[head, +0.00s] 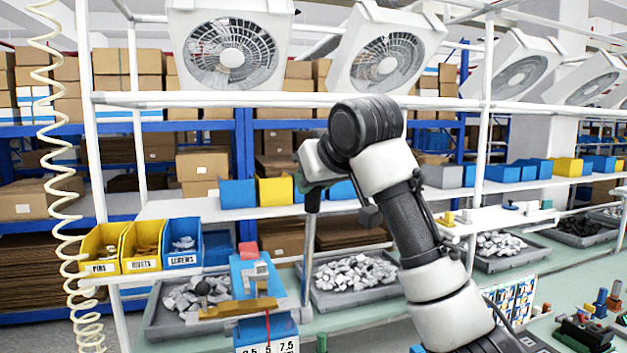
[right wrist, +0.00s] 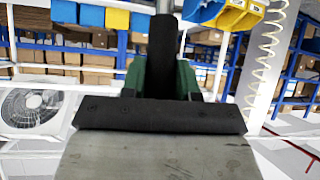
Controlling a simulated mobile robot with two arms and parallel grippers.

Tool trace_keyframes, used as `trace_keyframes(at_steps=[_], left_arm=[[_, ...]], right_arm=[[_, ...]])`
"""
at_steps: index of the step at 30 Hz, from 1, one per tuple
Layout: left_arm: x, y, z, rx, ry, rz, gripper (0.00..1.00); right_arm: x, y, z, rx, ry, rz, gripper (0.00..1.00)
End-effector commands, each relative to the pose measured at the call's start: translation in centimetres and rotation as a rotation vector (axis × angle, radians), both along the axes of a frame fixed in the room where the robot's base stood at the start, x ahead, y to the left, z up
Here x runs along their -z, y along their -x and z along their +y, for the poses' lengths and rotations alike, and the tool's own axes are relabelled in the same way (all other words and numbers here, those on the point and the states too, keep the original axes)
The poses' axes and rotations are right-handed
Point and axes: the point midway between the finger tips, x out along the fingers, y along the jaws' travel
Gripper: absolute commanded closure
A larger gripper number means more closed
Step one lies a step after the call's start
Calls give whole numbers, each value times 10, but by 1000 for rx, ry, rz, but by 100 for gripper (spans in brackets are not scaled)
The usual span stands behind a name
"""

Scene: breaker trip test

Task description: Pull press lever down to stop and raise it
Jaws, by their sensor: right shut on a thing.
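The press (head: 257,275) is a blue stand on the bench at lower center, with tan and grey parts on it and a number scale at its front. Its lever (head: 309,245) is a grey rod standing nearly upright at the press's right side. My right gripper (head: 313,178) is shut on the lever's top end, well above the press. In the right wrist view the lever's dark grip (right wrist: 161,65) runs between the green-sided fingers (right wrist: 160,80). The fingers hide part of the grip. My left gripper is in neither view.
Labelled bins (head: 140,247) for pins, rivets and screws hang left of the press. Grey trays of pale parts (head: 352,275) lie behind and beside it. A shelf rail (head: 290,100) with fans above crosses behind my right arm. A coiled hose (head: 45,160) hangs at left.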

Motion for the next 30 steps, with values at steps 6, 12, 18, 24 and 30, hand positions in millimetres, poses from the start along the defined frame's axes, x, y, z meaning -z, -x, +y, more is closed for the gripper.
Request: trace_keyframes(at_steps=[6,12,18,24,30], left_arm=[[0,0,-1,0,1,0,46],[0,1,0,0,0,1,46],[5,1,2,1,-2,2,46],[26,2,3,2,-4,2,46],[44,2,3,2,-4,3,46]], right_arm=[[-1,0,0,-2,-2,-6,50],[-1,0,0,-2,-1,-3,45],[-3,5,-2,-1,-1,-4,45],[-19,30,-15,-1,-2,-9,45],[-42,59,-30,-1,-2,-8,45]])
